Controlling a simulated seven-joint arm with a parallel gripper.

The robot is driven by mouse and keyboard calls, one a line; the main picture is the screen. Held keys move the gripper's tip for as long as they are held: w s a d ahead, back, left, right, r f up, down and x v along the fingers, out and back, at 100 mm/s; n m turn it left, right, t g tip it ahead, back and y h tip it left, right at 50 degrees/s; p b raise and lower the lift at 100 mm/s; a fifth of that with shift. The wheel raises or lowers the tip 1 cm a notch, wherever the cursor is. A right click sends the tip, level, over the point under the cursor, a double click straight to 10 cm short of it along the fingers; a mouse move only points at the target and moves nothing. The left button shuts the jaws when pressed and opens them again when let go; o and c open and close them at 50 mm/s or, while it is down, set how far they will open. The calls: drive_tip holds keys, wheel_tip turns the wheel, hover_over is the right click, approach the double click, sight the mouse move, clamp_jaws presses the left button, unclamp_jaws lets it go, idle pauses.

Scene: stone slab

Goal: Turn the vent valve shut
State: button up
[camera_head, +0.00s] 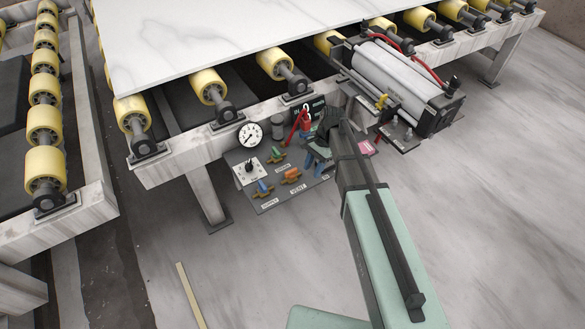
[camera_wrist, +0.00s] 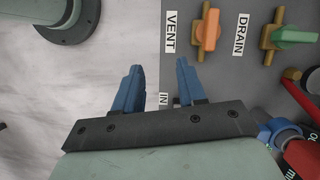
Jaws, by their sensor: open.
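The vent valve (camera_head: 291,176) has an orange handle on a brass body and sits on the grey panel beside the VENT label. In the wrist view, the orange vent handle (camera_wrist: 208,30) lies in line with its brass body. My gripper (camera_head: 318,160) is to the right of the valve in the head view. In the wrist view my gripper (camera_wrist: 160,66) has two blue fingers spread apart with nothing between them. Its fingertips are below and left of the vent handle, apart from it. The gap to the panel in depth is hard to tell.
The green drain handle (camera_wrist: 294,37) lies across its brass body, close to the vent valve. A blue-handled valve (camera_head: 263,187), a gauge (camera_head: 249,135) and a red item (camera_wrist: 303,158) are also nearby. A roller frame (camera_head: 160,170) carries the stone slab (camera_head: 200,40) above the panel.

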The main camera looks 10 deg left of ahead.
drive_tip(key=m+y, duration=0.1)
drive_tip(key=m, duration=0.1)
approach(291, 170)
drive_tip(key=x, duration=0.8)
drive_tip(key=shift+s+f, duration=0.2)
drive_tip(key=shift+f, duration=0.1)
clamp_jaws()
idle(0.4)
